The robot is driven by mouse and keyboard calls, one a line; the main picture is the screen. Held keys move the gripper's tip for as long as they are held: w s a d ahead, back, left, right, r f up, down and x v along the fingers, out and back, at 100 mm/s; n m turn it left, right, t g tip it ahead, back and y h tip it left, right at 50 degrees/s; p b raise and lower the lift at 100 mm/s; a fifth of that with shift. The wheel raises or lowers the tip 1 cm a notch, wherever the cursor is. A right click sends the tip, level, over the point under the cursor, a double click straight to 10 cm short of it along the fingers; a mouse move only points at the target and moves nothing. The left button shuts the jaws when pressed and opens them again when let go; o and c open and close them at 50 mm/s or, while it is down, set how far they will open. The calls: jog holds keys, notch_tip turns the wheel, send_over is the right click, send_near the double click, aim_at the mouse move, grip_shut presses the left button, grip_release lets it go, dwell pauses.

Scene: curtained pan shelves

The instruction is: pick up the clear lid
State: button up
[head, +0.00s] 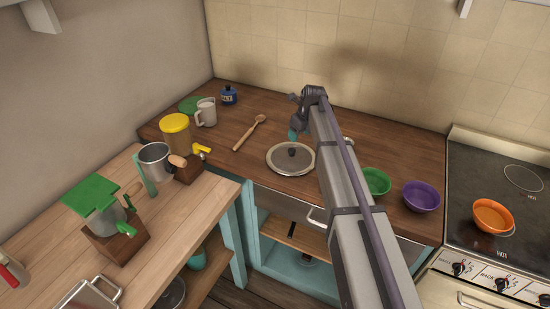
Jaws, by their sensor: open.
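The clear lid (278,164) is round, with a pale rim and a dark knob at its centre. It lies flat, knob up, on the dark wooden counter (225,165). My gripper (293,136) is small in the head view, with teal at its tip. It appears just above and behind the lid's knob, apart from it as far as I can tell. It is open and nothing shows in it. My arm comes in from the bottom right and hides the counter just right of the lid.
A wooden spoon (248,133) lies left of the lid. A white mug (206,113) and yellow-lidded jar (176,134) stand farther left. Green (376,181) and purple (421,196) bowls sit right of my arm. An orange bowl (493,216) is on the stove.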

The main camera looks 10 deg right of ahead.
aim_at(292, 150)
jog(key=b+x, duration=0.6)
jog(key=shift+f, duration=0.1)
jog(key=shift+a, duration=0.1)
jog(key=b+x, duration=0.4)
jog(key=x, duration=0.1)
jog(key=shift+w+f+b, duration=0.1)
jog(key=shift+w+b, duration=0.15)
jog(key=shift+b, duration=0.15)
jog(key=shift+s+r, duration=0.1)
jog(key=shift+r, duration=0.2)
grip_shut()
